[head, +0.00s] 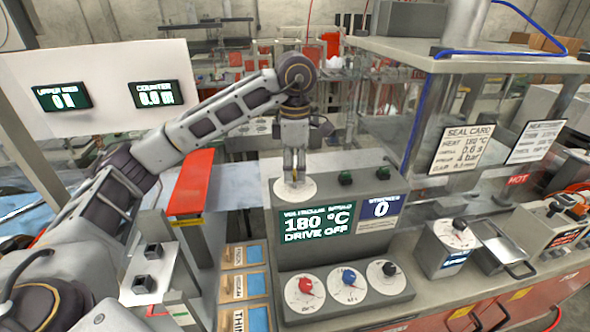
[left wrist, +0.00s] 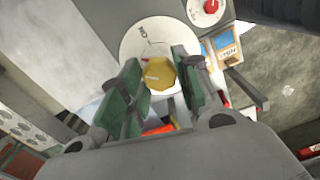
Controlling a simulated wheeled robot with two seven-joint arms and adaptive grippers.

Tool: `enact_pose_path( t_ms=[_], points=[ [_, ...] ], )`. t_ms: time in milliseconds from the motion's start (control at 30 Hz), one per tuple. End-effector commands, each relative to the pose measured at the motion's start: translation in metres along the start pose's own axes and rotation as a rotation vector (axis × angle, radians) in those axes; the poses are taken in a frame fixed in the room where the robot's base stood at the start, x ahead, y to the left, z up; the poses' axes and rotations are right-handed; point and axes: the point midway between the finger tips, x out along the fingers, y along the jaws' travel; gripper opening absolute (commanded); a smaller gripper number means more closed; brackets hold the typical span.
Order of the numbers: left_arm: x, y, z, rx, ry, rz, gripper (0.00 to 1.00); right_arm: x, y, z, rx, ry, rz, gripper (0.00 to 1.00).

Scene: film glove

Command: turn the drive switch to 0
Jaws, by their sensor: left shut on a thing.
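The drive switch shows in the left wrist view as a yellow knob (left wrist: 159,74) on a round white dial (left wrist: 138,42). The dial (head: 308,190) also shows in the head view, on top of the grey control box. My left gripper (head: 294,179) reaches down onto the knob from above and is shut on it, with a green finger pad on each side. The fingers hide most of the knob in the head view. The box's screen (head: 317,222) reads 180 °C and DRIVE OFF. The dial marks are too small to read surely. My right gripper is out of view.
A blue display (head: 380,208) reads 0. Red, blue and black knobs (head: 349,278) line the lower front panel. A red-topped bar (head: 190,183) stands left, and a glass-sided frame (head: 405,110) stands right.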

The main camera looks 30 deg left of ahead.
Motion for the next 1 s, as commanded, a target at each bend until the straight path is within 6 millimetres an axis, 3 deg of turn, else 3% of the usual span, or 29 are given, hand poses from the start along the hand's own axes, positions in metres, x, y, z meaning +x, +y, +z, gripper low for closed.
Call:
enact_pose_path(
  t_ms=[600,1000],
  points=[
    [-0.0009,0.0002,-0.0002,-0.466,-0.001,0.001,0.08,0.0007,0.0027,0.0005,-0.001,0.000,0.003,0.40],
    [-0.0010,0.0001,-0.0002,-0.647,-0.001,0.001,0.08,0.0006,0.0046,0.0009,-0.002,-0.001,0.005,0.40]
  ],
)
